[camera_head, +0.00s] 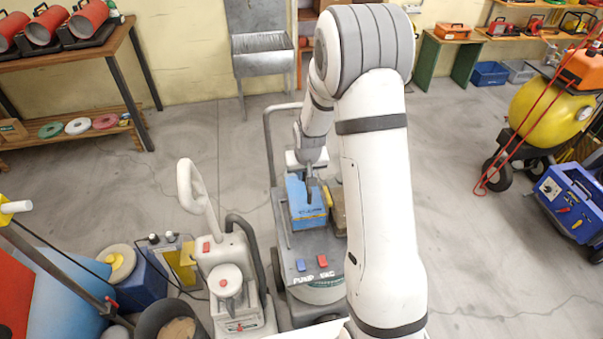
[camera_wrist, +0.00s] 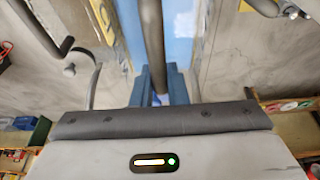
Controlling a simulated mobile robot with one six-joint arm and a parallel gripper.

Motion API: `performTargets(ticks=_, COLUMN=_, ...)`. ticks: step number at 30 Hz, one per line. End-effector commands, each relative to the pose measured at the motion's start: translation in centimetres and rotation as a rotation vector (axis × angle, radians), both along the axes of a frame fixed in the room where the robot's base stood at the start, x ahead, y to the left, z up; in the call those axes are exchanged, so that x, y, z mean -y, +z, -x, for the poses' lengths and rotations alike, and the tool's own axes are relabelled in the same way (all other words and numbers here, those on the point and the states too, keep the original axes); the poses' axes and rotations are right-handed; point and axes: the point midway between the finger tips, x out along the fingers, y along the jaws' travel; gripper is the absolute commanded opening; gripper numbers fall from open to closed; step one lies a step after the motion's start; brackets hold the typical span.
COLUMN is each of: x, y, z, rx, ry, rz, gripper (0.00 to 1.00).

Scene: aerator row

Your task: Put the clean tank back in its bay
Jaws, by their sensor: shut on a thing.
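The blue tank (camera_head: 302,212) with pale markings, which I take for the clean tank, is at the floor machine (camera_head: 310,245) marked with white lettering. My gripper (camera_head: 313,193) reaches down from above and is shut on the tank's upper part. Blue surfaces of the tank (camera_wrist: 180,35) also show in the wrist view, on both sides of a dark bar. A brown block (camera_head: 338,207) sits right beside the tank on the machine. My arm hides the machine's right side. I cannot tell whether the tank is seated in a bay or held just above it.
A white upright machine (camera_head: 237,290) with a looped handle stands close on the left. The machine's tall grey handle (camera_head: 269,150) rises behind the tank's left. A yellow tank cart (camera_head: 548,110) and blue box unit (camera_head: 570,200) stand at right. Floor behind is clear.

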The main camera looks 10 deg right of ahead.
Motion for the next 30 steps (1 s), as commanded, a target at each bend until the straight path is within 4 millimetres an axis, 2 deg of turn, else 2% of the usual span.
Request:
performTargets(ticks=5, x=-0.7, y=-0.5, z=-0.2, rx=0.005, ry=0.015, rz=-0.001, gripper=0.00)
performTargets(ticks=21, x=-1.3, y=-4.3, z=-0.1, rx=0.004, ry=0.026, rz=0.000, gripper=0.00)
performTargets(ticks=30, x=-1.4, y=-4.9, z=-0.2, rx=0.006, ry=0.027, rz=0.000, gripper=0.00)
